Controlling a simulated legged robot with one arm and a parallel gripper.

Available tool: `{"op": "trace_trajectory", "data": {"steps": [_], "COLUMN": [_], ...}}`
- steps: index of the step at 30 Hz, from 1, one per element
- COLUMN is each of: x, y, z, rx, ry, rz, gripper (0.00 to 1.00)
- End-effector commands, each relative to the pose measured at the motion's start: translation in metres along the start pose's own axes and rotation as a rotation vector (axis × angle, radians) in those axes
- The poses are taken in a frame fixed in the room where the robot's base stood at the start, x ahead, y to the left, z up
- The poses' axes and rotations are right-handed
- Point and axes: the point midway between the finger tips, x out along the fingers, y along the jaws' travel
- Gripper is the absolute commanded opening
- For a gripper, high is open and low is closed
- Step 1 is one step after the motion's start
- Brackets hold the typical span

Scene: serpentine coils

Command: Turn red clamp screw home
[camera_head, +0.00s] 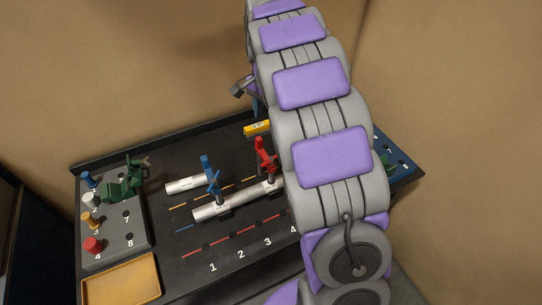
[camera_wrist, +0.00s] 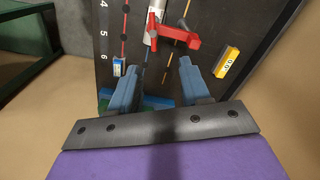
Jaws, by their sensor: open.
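The red clamp (camera_head: 265,157) stands on the white pipe (camera_head: 235,204) on the dark bench, partly beside my arm in the head view. In the wrist view the red clamp (camera_wrist: 178,36) lies beyond my fingertips, with a red bar across its top. Its screw is too small to tell how far it is turned. My gripper (camera_wrist: 157,78) is open and empty, its two blue-grey fingers apart and short of the clamp. A blue clamp (camera_head: 210,176) stands upright further left on the same pipe.
A yellow block with a display (camera_wrist: 228,62) lies right of my fingers. A small blue item (camera_wrist: 118,67) lies near the left finger. In the head view, a rack with coloured knobs (camera_head: 120,225) and an orange tray (camera_head: 122,280) fill the bench's left side.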

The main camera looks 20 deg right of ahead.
Motion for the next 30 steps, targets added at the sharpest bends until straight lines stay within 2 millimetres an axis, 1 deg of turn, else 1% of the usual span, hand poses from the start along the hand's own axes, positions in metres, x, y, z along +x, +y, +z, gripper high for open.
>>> {"op": "trace_trajectory", "data": {"steps": [1,3,12,24,30], "x": [0.002,0.001,-0.003,0.000,0.006], "y": [-0.002,-0.003,-0.005,0.002,0.008], "z": [0.001,0.002,0.004,0.000,-0.003], "rx": [-0.120,-0.296,-1.040,-1.998,-2.426], "ry": [0.002,0.003,0.012,0.008,-0.005], "rz": [-0.005,-0.004,-0.004,0.002,0.002], "gripper": [0.47,0.47,0.47,0.47,0.47]}}
